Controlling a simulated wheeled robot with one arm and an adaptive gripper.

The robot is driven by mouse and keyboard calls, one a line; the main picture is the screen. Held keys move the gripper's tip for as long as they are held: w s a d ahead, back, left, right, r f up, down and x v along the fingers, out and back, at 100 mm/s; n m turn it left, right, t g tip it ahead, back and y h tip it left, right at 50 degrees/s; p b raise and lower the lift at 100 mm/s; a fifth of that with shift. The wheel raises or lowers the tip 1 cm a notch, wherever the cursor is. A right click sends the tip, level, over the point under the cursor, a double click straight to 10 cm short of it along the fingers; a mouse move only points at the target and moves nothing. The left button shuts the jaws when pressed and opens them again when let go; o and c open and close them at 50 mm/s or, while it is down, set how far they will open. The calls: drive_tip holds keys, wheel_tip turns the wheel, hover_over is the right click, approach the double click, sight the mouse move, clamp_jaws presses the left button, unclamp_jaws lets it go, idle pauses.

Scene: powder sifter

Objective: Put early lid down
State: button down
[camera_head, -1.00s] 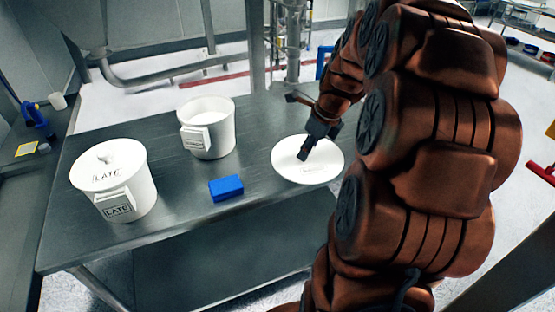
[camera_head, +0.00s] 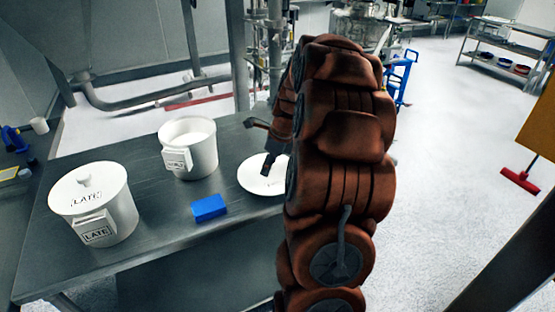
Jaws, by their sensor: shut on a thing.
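The early lid, a round white disc (camera_head: 257,184), is at the right end of the steel table, partly hidden behind my arm. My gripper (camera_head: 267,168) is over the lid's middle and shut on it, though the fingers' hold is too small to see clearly. The lid looks roughly level, at or just above the table top; I cannot tell whether it touches. An open white bucket (camera_head: 203,156) with a label stands to its left, without a lid.
A lidded white bucket (camera_head: 117,213) marked LATE stands at the table's left. A blue block (camera_head: 209,208) lies between the buckets and the lid, near the front edge. The steel table (camera_head: 150,245) has bare room around them. Open floor lies to the right.

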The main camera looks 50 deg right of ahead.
sight(281, 159)
drive_tip(key=w+d, duration=0.1)
drive_tip(key=d, duration=0.1)
drive_tip(key=w+d+p, duration=0.1)
drive_tip(key=d, duration=0.2)
drive_tip(key=w+d+p, duration=0.1)
drive_tip(key=d, duration=0.2)
drive_tip(key=shift+d+f, duration=0.25)
drive_tip(key=shift+f, duration=0.15)
drive_tip(key=shift+f+p, duration=1)
drive_tip(key=shift+f, duration=0.7)
drive_tip(key=shift+f, duration=0.2)
drive_tip(key=c, duration=0.8)
unclamp_jaws()
